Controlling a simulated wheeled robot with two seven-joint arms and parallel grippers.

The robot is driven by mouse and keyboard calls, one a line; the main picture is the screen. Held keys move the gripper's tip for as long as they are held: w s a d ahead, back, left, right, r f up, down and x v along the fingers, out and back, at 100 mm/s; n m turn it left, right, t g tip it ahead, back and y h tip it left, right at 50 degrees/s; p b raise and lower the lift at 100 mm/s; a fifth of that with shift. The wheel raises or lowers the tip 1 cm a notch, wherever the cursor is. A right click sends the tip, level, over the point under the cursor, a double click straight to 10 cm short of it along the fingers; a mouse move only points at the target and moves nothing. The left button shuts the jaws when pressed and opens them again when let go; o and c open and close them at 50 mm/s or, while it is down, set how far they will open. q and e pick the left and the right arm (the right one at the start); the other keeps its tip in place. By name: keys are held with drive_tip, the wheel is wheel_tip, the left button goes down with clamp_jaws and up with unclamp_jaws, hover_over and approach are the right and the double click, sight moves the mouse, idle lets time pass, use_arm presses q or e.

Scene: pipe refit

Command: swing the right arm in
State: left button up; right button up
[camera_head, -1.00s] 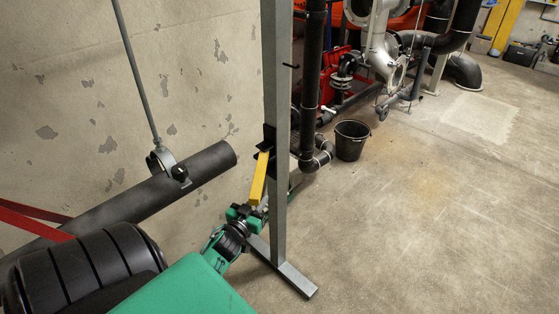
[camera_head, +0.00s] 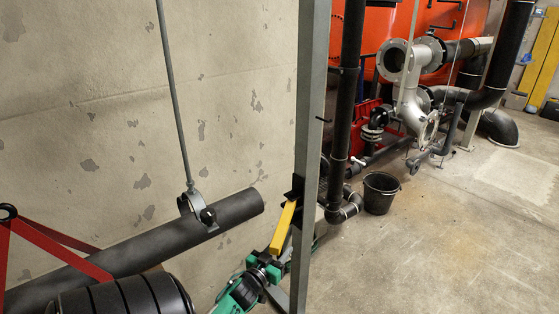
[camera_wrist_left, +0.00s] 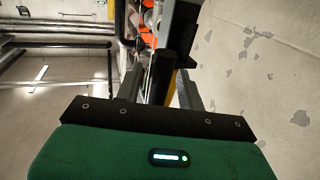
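My left gripper (camera_head: 274,262), green and black, is low in the head view at the lower end of a yellow bar (camera_head: 284,226). The bar slants down from a black bracket (camera_head: 294,188) on a grey steel post (camera_head: 313,120). In the left wrist view, grey finger parts stand apart, with a black cylinder (camera_wrist_left: 163,72) and a strip of yellow (camera_wrist_left: 172,93) between them. Whether the fingers press on the bar is hidden. My right arm and right gripper are in neither view.
A dark pipe (camera_head: 140,246) hangs from a clamp (camera_head: 192,203) along the wall at the left. A red frame (camera_head: 45,240) is at lower left. A black bucket (camera_head: 380,192) stands behind the post, near pipework and an orange tank (camera_head: 382,50). The floor at right is clear.

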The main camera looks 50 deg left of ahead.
use_arm(q)
drive_tip(key=b+v, duration=0.1)
drive_tip(key=v, duration=1.2)
drive_tip(key=shift+s, duration=0.35)
drive_tip(key=shift+d, duration=0.1)
